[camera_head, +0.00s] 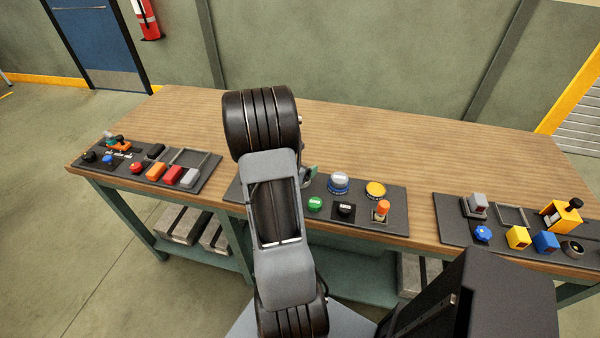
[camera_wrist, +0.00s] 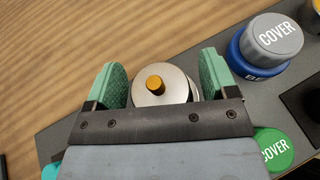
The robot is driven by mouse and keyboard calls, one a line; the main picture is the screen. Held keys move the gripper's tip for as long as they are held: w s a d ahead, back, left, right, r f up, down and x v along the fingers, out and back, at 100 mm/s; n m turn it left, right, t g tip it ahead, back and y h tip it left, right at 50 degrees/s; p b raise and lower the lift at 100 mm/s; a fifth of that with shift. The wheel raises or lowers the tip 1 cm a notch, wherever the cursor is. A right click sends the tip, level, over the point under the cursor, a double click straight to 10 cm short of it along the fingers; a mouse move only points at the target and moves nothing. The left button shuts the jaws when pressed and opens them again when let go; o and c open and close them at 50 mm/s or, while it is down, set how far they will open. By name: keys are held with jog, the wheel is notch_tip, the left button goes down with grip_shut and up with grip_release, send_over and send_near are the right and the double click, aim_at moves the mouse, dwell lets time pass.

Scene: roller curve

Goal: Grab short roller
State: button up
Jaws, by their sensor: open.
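A silver round piece with a brass-coloured centre pin (camera_wrist: 154,84), which looks like the short roller, stands on the dark middle panel in the wrist view. My gripper (camera_wrist: 161,70) is open, with one green finger on each side of this piece. I see gaps between fingers and piece, and cannot tell any contact. My gripper's crossbar hides the piece's near part. In the head view my arm hides this piece and most of my gripper; only a bit of green finger shows beside the arm.
Close to the right finger stands a blue button with a grey "COVER" cap (camera_wrist: 274,38); a green "COVER" button (camera_wrist: 272,148) is nearer. The wooden bench (camera_head: 400,135) also carries a left panel (camera_head: 207,172) and a right panel (camera_head: 451,228) with several controls. The bench's back strip is clear.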

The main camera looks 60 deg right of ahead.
jog(key=shift+c, duration=0.3)
jog(key=c, duration=1.2)
